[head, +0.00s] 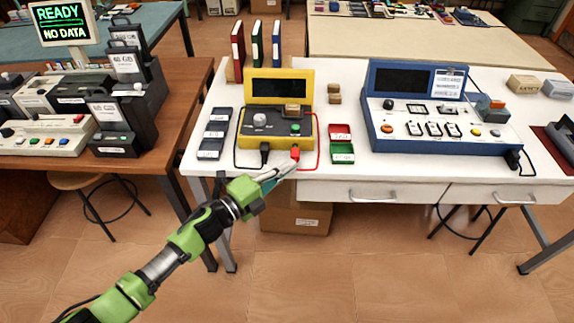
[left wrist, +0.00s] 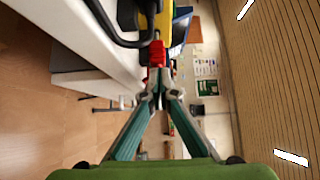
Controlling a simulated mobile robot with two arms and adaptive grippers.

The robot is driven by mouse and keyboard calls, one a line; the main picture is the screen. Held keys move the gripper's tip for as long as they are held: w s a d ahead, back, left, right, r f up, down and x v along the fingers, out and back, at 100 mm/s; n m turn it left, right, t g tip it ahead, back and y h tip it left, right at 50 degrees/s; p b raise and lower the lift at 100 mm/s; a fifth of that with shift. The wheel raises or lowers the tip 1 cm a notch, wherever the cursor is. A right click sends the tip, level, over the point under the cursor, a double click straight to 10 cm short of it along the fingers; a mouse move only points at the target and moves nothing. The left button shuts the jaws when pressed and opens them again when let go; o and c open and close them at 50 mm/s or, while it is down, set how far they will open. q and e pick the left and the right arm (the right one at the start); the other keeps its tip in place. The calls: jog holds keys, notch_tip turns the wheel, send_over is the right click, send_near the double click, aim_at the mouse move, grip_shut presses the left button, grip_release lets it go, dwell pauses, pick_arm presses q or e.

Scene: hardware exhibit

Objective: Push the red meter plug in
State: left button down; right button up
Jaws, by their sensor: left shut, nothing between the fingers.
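The red meter plug (head: 295,152) sits at the front edge of the yellow meter (head: 246,143), near its right side, with a red lead curving off to the right. In the left wrist view the red plug (left wrist: 157,54) is straight ahead of the fingertips. My left gripper (head: 289,167) is shut and empty, its tips just in front of the plug. It also shows in the left wrist view (left wrist: 156,92), with the fingertips together. I cannot tell whether they touch the plug or how deep it sits. My right gripper is not in view.
A black plug (head: 264,149) with a black lead is left of the red one. Red and green trays (head: 342,153) stand to the right on the white table (head: 400,171). A blue instrument (head: 440,143) is further right. The floor in front is open.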

aim_at(287, 159)
pick_arm(q)
jog(key=shift+w, duration=0.2)
jog(key=shift+w+b, duration=0.6)
jog(key=shift+w, duration=0.8)
jog(key=shift+r, duration=0.2)
